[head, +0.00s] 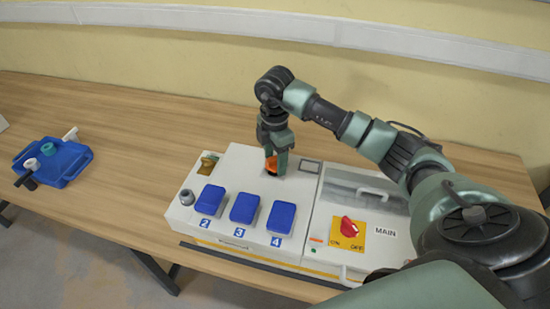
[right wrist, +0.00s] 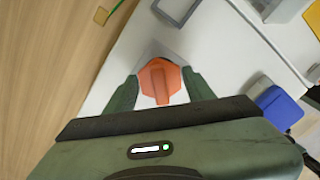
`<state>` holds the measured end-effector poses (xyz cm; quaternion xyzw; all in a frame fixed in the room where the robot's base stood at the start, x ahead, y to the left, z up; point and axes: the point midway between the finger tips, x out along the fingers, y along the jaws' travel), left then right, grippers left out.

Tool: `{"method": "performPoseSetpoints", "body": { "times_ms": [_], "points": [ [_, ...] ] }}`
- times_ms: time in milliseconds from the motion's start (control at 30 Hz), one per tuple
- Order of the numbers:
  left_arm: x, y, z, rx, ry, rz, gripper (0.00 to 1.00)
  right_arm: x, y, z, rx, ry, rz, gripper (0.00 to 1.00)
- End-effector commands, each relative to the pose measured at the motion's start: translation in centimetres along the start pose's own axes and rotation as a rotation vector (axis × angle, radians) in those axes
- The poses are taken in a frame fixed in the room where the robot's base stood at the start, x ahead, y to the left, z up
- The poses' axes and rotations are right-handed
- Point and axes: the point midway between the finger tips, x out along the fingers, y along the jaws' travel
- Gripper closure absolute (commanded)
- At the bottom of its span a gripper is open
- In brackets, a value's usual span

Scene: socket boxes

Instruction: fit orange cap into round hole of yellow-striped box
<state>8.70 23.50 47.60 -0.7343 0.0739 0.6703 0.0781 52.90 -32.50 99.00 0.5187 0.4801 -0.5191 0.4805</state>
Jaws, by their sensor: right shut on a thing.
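The white box with a yellow stripe (head: 232,233) along its lower front edge stands on the table in the head view. My right gripper (head: 277,160) is over the back part of its top, shut on the orange cap (head: 271,165). In the right wrist view the orange cap (right wrist: 160,82) sits between the two green fingers of the gripper (right wrist: 160,90). A grey square plate (right wrist: 160,50) shows around and behind the cap. The round hole is hidden, and I cannot tell whether the cap is in it or above it. My left gripper is not in view.
Blue covers (head: 245,208) marked 2, 3 and 4 stand up at the box's front. A red switch (head: 349,227) is on the right section. A blue tray (head: 72,160) with small plugs lies at the far left. The table between tray and box is clear.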

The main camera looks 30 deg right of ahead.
Motion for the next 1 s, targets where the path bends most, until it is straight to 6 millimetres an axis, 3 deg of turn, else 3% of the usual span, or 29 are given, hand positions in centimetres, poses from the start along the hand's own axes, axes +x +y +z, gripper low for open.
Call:
{"method": "performPoseSetpoints", "body": {
  "times_ms": [1000],
  "points": [
    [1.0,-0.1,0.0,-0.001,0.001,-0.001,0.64,1.6,0.0,0.0,0.0,0.0,0.0,0.89]
  ]
}}
